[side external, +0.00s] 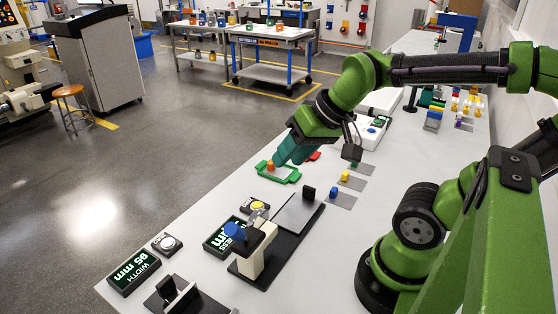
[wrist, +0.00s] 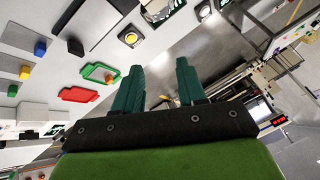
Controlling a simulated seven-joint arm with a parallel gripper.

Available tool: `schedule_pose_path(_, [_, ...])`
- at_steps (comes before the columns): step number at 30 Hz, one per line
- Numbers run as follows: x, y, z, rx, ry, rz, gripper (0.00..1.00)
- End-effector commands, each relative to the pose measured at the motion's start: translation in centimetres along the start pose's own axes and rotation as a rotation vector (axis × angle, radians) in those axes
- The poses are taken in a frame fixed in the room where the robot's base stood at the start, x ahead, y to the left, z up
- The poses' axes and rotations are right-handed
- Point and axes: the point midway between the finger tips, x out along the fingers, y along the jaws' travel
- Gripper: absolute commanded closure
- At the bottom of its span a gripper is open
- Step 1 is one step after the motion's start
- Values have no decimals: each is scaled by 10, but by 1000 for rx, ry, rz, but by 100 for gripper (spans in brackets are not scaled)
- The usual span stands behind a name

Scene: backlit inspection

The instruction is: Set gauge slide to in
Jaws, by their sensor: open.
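The gauge in the side external view has a dark base with a beige post (side external: 256,254) and a blue knob (side external: 236,231) at one end. A flat grey plate (side external: 294,214) with an upright black block (side external: 308,193) lies at the other end. I cannot tell for certain which part is the slide. In the wrist view the grey plate (wrist: 92,22) and black block (wrist: 75,47) show at upper left; the post is not visible. My gripper (side external: 279,160) is open, its teal fingers apart and empty in the wrist view (wrist: 158,65), above the green tray and away from the gauge.
A green tray (side external: 291,179) with an orange piece (side external: 270,166) and a red tray (side external: 313,156) lie behind the gauge. A yellow button (side external: 259,206), a thickness display (side external: 227,236) and a width display (side external: 133,271) stand nearby. Another fixture (side external: 168,290) is at the front.

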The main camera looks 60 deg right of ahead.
Motion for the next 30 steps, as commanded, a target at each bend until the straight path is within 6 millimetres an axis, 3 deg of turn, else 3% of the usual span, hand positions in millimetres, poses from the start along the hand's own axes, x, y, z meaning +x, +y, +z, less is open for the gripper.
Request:
schedule_pose_path(6, [29,69,-48,-23,-198,197,60])
schedule_pose_path(12, [40,134,-74,-202,-424,279,60])
schedule_pose_path(15, [37,144,-80,-310,-489,275,60])
schedule_pose_path(22, [35,144,-76,-423,-530,248,60])
schedule_pose_path(30, [72,159,-56,-422,-533,247,60])
